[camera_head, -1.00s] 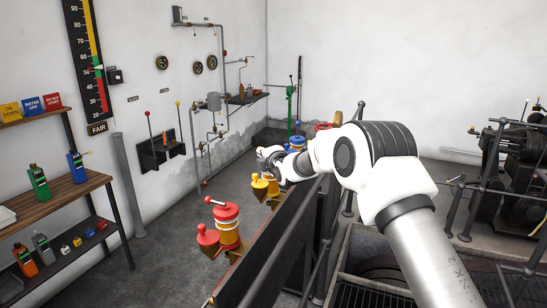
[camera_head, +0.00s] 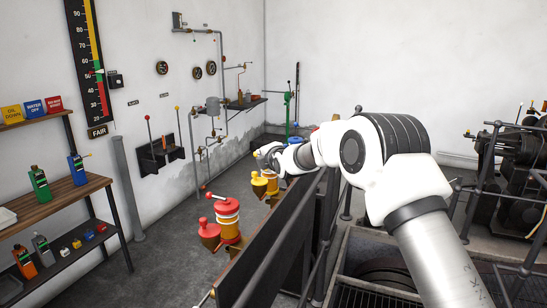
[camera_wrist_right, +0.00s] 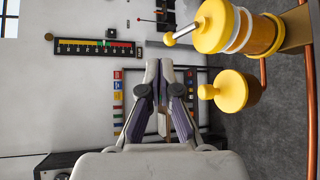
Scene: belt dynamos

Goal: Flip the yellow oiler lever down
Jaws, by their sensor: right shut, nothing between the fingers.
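The yellow oiler (camera_head: 271,184) stands beyond the red one along the dark wall edge, partly covered by my right gripper (camera_head: 264,155). In the right wrist view, the oiler's yellow cap (camera_wrist_right: 210,26) and banded body lie at the upper right. A small yellow cup (camera_wrist_right: 238,92) with a knob is beside the body. My right gripper, also in the wrist view (camera_wrist_right: 158,66), is shut and empty, apart from the lever, lower in that picture. My left gripper is out of view.
A red oiler (camera_head: 228,222) stands nearer, in line with the yellow one. Dark railings (camera_head: 268,257) run along my right arm. Shelves with bottles (camera_head: 75,167) stand at the left. Open floor (camera_head: 170,235) lies between them and the oilers.

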